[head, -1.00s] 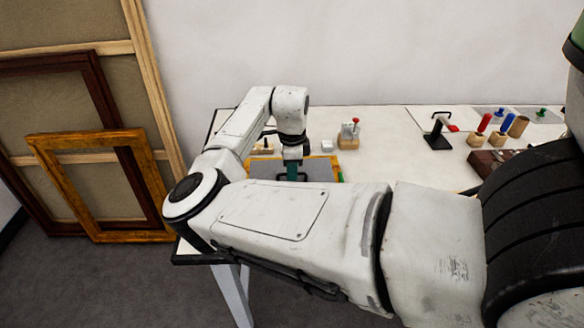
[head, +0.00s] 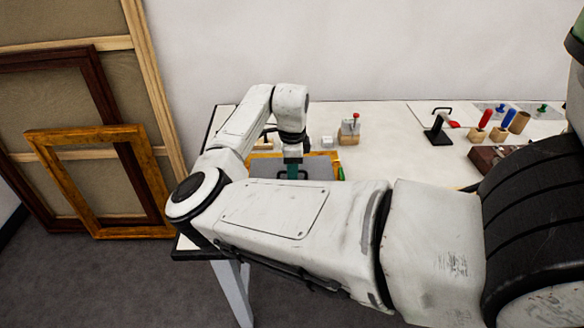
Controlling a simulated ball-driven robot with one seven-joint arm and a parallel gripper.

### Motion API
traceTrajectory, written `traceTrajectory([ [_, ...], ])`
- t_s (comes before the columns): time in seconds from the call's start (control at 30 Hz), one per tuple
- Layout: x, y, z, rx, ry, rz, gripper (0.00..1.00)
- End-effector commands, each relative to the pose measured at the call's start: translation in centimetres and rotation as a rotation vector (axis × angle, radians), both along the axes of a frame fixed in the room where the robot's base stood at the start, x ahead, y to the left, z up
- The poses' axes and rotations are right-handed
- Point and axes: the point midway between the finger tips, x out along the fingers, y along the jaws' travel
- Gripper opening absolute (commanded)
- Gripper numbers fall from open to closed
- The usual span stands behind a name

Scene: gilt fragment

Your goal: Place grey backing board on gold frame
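The grey backing board (head: 322,170) lies flat at the left end of the white table. Strips of a gold frame (head: 264,155) show along its far edge and right corner. The near side of both is hidden behind my arm, so I cannot tell how squarely the board sits. My gripper (head: 292,173) points down over the middle of the board, at a dark handle-like part there. Its fingertips are too small and partly covered to show whether they grip it.
A small white block (head: 327,142) and a wooden block with a red-topped tool (head: 349,132) stand just behind the frame. A black stand (head: 438,133) and several coloured-handled tools are farther right. Another gold frame (head: 95,185) leans against the wall at left.

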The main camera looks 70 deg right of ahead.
Motion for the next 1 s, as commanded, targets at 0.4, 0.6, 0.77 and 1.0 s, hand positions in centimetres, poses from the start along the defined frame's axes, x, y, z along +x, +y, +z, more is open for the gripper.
traceTrajectory([
  [0.4, 0.1, -0.1, 4.2, -0.004, -0.004, -0.002, 0.35],
  [0.6, 0.0, -0.1, 8.5, -0.003, -0.003, -0.002, 0.35],
  [0.77, 0.1, -0.1, 11.1, -0.002, -0.002, -0.001, 0.35],
  [1.0, 0.0, 0.0, 12.8, 0.000, 0.000, -0.001, 0.35],
])
